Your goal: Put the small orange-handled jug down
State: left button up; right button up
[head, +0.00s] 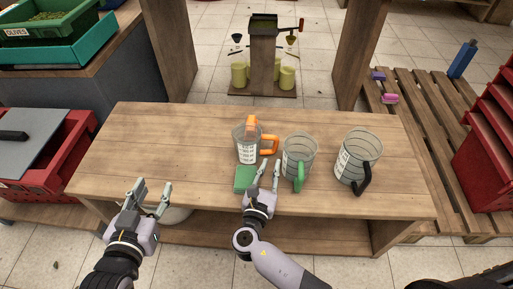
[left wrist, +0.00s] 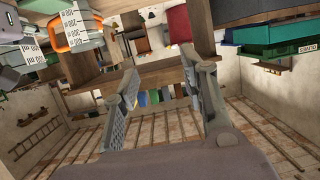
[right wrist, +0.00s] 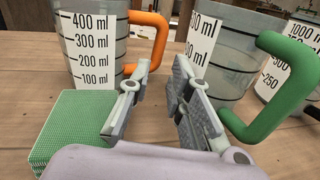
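The small orange-handled jug (head: 246,150) stands upright on the wooden table, its orange handle (head: 269,145) pointing right. In the right wrist view the jug (right wrist: 92,45) shows its scale up to 400 ml. My right gripper (head: 269,174) is in front of the jug, between it and the green-handled jug (head: 299,155). Its fingers (right wrist: 157,85) are apart, with nothing between them, near the orange handle but not around it. My left gripper (head: 152,197) is open and empty at the table's front left edge. The left wrist view (left wrist: 162,95) also shows its fingers apart.
A green sponge-like block (head: 244,179) lies left of my right gripper. A larger jug with a black handle (head: 357,158) stands at the right. The table's left half (head: 150,145) is clear. A red crate (head: 70,150) stands beyond its left end.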

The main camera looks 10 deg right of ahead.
aim_at(275, 148)
jog(key=x, duration=0.2)
jog(key=shift+w+d, duration=0.2)
jog(key=shift+w, duration=0.15)
jog(key=shift+w+d+b, duration=0.3)
jog(key=shift+w+b, duration=0.1)
jog(key=shift+w, duration=0.25)
jog(key=b+x, duration=0.1)
jog(key=x, duration=0.3)
jog(key=shift+w+d+r, duration=0.1)
jog(key=shift+w, duration=0.2)
pick_arm(q)
notch_tip(275, 148, up, 11)
jog(key=d+t+h, duration=0.1)
jog(key=t+h, duration=0.1)
jog(key=t, duration=0.4)
jog(key=shift+w+d+f+t, duration=0.2)
jog(key=shift+w+d+t, duration=0.1)
jog(key=shift+w+d, duration=0.1)
pick_arm(e)
jog(key=shift+c, duration=0.5)
grip_shut()
